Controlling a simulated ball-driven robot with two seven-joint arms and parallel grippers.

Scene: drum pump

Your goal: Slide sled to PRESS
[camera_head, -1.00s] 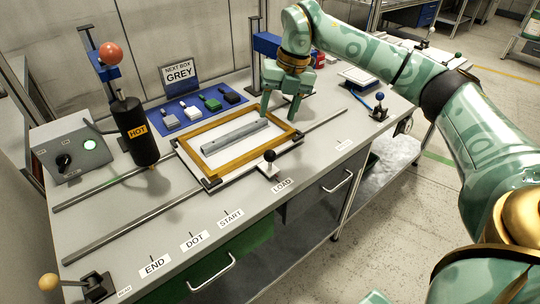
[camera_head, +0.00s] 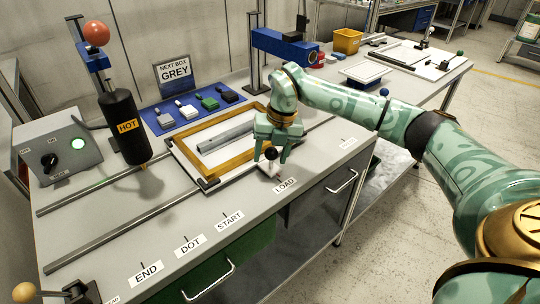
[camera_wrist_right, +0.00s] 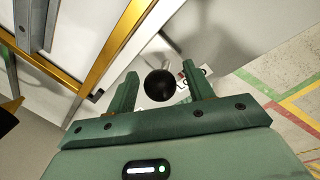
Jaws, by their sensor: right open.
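The sled (camera_head: 190,160) is a white plate on two grey rails, carrying a wooden frame (camera_head: 243,154) with a grey bar (camera_head: 225,136) inside. A black ball knob (camera_head: 271,153) stands on its front edge beside the LOAD label (camera_head: 285,185). My right gripper (camera_head: 269,160) is open and points down at the knob. In the right wrist view the knob (camera_wrist_right: 159,85) sits between the two spread fingers, with a gap visible on each side. The PRESS mark cannot be read; a small label (camera_head: 348,142) lies to the right. My left gripper is not in view.
Labels END (camera_head: 146,272), DOT (camera_head: 187,246) and START (camera_head: 230,221) line the front edge. A black HOT cylinder (camera_head: 126,130) hangs at the left above the rails. A blue press head (camera_head: 285,45) stands at the back. A blue tray (camera_head: 165,118) holds several small blocks.

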